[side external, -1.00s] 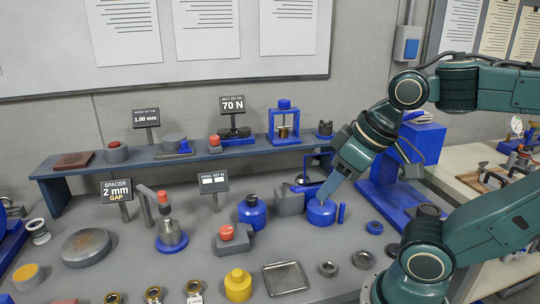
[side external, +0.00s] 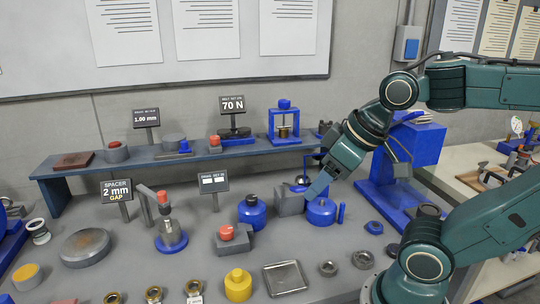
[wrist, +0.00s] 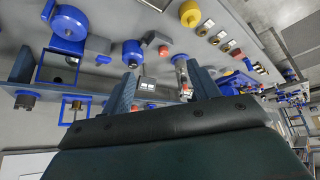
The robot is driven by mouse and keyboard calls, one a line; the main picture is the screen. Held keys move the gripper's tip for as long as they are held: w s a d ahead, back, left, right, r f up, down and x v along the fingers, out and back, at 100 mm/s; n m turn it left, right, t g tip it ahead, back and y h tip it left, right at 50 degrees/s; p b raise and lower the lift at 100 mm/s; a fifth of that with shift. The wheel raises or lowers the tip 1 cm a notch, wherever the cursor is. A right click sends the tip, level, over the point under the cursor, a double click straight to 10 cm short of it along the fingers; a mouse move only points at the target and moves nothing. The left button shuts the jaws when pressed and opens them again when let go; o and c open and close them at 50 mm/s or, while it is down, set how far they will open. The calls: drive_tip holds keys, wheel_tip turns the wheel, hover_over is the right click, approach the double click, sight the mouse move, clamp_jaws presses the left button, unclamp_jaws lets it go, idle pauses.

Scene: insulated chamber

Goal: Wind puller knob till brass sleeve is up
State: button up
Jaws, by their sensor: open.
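The puller is a small blue frame (side external: 271,122) on the raised shelf at the back, with a round blue knob (side external: 284,103) on top. A brass sleeve (side external: 284,132) sits low inside the frame; its exact height is hard to tell. In the wrist view what looks like the same frame (wrist: 63,108) is at the lower left, left of my fingers. My gripper (side external: 312,193) is open and empty, low over the bench in front of the shelf and to the right of the puller. Its two fingers also show in the wrist view (wrist: 160,90), with nothing between them.
A blue cylinder (side external: 321,212) and a grey block (side external: 289,202) stand close to my fingers. A blue knobbed pot (side external: 252,212) is left of them. A 70 N sign (side external: 232,104) stands beside the puller. A tall blue press (side external: 384,200) stands right of my gripper.

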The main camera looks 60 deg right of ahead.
drive_tip(key=w+d+n+t, duration=0.1)
drive_tip(key=w+d+t, duration=0.3)
drive_tip(key=w, duration=0.8)
drive_tip(key=m+t+h, duration=0.6)
drive_tip(key=m+h, duration=0.1)
drive_tip(key=h, duration=0.2)
approach(288, 105)
drive_tip(key=shift+s+a+r, duration=0.2)
drive_tip(key=shift+s+a, duration=0.4)
drive_tip(key=shift+s, duration=0.1)
drive_tip(key=shift+x, duration=6.85)
drive_tip(key=shift+d+f, duration=0.1)
drive_tip(key=shift+f, duration=0.1)
drive_tip(key=c, duration=1)
